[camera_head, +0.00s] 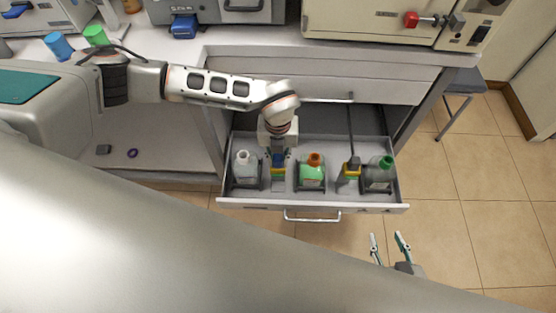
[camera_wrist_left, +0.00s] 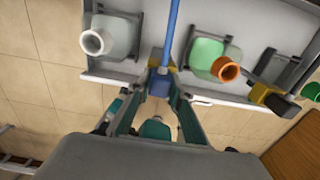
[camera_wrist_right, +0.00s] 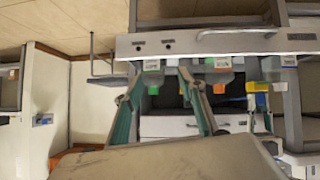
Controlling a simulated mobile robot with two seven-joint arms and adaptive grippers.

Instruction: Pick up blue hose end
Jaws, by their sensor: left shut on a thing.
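The blue hose end (camera_head: 278,160) sits in the open drawer (camera_head: 262,203), between a white-mouthed bottle (camera_head: 245,174) and an orange-capped bottle (camera_head: 312,174). My left gripper (camera_head: 279,151) reaches down over it and is shut on it. The left wrist view shows the blue hose end (camera_wrist_left: 159,86) between the fingertips (camera_wrist_left: 160,80), with the blue hose running up from it and a yellow holder beside it. My right gripper (camera_head: 388,241) is open and empty in front of the drawer, away from the hose. Its spread fingers (camera_wrist_right: 160,75) show in the right wrist view.
A black hose end with a yellow holder (camera_head: 350,170) and a green-capped bottle (camera_head: 381,175) stand in the drawer's right part. The counter (camera_head: 240,38) above carries machines. The tiled floor in front of the drawer is clear.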

